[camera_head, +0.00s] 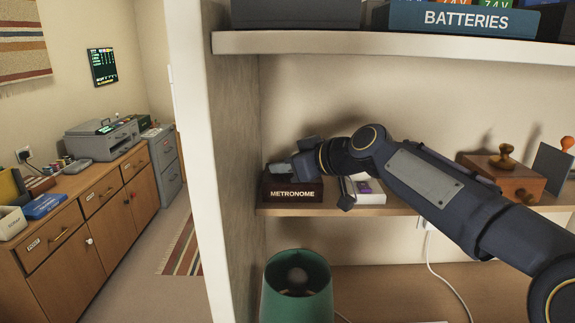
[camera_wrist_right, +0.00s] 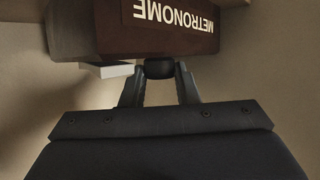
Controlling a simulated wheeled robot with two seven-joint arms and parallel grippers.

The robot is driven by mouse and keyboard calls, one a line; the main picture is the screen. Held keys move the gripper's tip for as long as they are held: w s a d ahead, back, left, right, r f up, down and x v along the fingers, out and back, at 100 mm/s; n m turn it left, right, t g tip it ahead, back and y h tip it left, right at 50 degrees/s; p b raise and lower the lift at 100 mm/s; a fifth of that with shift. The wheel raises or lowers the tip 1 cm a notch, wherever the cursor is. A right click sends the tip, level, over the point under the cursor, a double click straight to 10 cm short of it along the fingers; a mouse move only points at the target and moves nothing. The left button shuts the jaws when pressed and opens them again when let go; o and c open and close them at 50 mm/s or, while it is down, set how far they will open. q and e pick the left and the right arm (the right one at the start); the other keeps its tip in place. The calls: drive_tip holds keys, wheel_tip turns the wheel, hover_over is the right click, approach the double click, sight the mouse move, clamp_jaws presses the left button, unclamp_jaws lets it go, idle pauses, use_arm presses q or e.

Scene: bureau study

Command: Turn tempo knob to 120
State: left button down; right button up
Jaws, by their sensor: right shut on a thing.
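A dark brown box labelled METRONOME (camera_head: 291,190) sits at the left end of the middle shelf. It shows upside down across the top of the right wrist view (camera_wrist_right: 140,30). My right gripper (camera_head: 303,168) reaches in from the right to the metronome. In the right wrist view, its two fingers (camera_wrist_right: 158,78) are shut on a small black knob (camera_wrist_right: 158,68) at the metronome's face. The knob's scale and pointer cannot be read in either view. My left gripper is not in view.
A white box with a purple mark (camera_head: 372,192) stands right of the metronome, partly behind my arm. A wooden stamp box (camera_head: 502,181) is further right. The upper shelf (camera_head: 330,43) holds a BATTERIES box (camera_head: 465,20). A green lamp (camera_head: 297,284) stands below the shelf.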

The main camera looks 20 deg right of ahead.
idle(0.3)
drive_tip(key=o, duration=1)
drive_tip(key=shift+c, duration=0.2)
drive_tip(key=shift+s, duration=0.1)
drive_tip(key=b+v, duration=0.1)
drive_tip(key=v, duration=0.6)
drive_tip(key=shift+s+b, duration=0.35)
drive_tip(key=shift+b, duration=0.05)
